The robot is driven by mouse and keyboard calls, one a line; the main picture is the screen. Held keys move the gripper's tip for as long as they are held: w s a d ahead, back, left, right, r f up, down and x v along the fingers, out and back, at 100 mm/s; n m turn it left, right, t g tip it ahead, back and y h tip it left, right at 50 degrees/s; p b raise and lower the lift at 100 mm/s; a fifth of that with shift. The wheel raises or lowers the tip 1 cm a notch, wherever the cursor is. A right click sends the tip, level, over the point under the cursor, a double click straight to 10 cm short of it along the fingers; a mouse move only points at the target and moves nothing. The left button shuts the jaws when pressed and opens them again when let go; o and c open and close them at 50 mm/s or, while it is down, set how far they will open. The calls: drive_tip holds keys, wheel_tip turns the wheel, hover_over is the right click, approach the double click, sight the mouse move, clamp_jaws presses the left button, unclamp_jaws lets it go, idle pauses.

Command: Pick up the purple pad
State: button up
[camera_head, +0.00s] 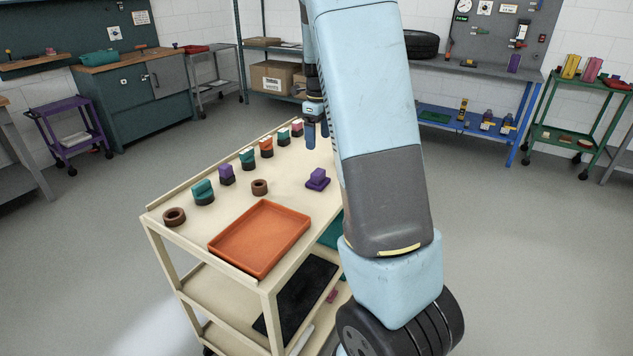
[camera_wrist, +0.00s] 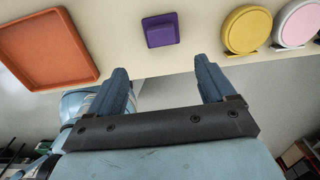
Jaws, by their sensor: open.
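The purple pad (camera_head: 318,179), a flat base with a smaller raised block, lies on the cream cart top near its right edge. In the wrist view the purple pad (camera_wrist: 160,30) shows beyond my fingertips, roughly centred between them. My gripper (camera_head: 317,132) points down over the far part of the cart, behind the pad in the head view. In the wrist view my gripper (camera_wrist: 160,64) has its two blue fingers wide apart with nothing between them. The pad is apart from both fingers.
An orange tray (camera_head: 260,237) lies at the cart's near end, with a brown ring (camera_head: 260,187) beyond it. Several small coloured pieces, one a purple block (camera_head: 227,175), line the left edge. A yellow disc (camera_wrist: 248,29) and a pink disc (camera_wrist: 298,23) are right of the pad.

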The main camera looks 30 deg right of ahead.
hover_over(318, 172)
wheel_tip(318, 172, down, 8)
drive_tip(key=shift+f, duration=0.1)
drive_tip(key=shift+w+d+f, duration=0.1)
drive_tip(key=shift+f, duration=2.55)
drive_tip(key=shift+c, duration=0.3)
drive_tip(key=c, duration=1)
drive_tip(key=shift+r, duration=0.1)
drive_tip(key=shift+r, duration=0.1)
